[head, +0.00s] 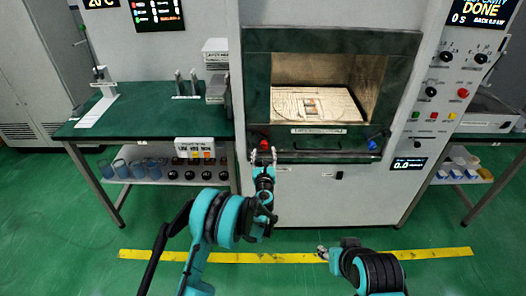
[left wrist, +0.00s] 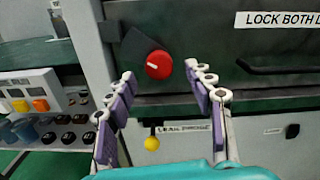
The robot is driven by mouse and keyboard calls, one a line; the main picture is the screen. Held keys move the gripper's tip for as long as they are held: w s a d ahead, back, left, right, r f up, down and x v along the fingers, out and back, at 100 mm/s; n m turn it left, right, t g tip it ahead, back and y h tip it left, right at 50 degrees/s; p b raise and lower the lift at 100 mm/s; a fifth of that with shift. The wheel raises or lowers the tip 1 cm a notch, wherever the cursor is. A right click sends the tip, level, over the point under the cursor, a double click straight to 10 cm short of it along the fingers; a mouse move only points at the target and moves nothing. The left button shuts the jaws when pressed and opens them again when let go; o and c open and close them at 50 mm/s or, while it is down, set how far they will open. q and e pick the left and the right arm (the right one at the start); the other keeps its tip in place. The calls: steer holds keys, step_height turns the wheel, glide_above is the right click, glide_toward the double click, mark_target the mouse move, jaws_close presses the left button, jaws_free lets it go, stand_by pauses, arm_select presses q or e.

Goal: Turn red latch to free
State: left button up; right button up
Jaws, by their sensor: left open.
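The red latch (head: 264,144) is a round red knob at the lower left of the microwave's dark door frame. In the left wrist view the red latch (left wrist: 158,64) sits on a dark angled plate, just beyond my left fingertips. My left gripper (head: 263,156) is open and empty, in front of and slightly below the red latch. Its two fingers also show in the left wrist view (left wrist: 160,82), apart on either side below the knob, with no contact visible. A blue latch (head: 372,144) is at the lower right of the door. My right gripper (head: 322,252) is low at the right, and its fingers are too small to judge.
The microwave cavity (head: 322,75) is visible above, with a light tray (head: 345,105) inside. A yellow knob (left wrist: 152,144) hangs below the red latch. A green-topped bench (head: 140,118) stands left, with beakers and dark round items on its shelf.

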mark_target(264, 147)
arm_select(q)
steer(key=shift+w+b, duration=0.35)
steer(key=shift+w, duration=1.4)
steer(key=c, duration=1.2)
steer(key=shift+o, duration=0.2)
steer(key=shift+n, duration=0.3)
steer(key=n+b, duration=0.1)
steer(key=n, duration=0.2)
steer(key=shift+n, duration=0.3)
steer(key=n, duration=0.3)
steer(key=shift+n+b, duration=0.3)
steer(key=n, duration=1)
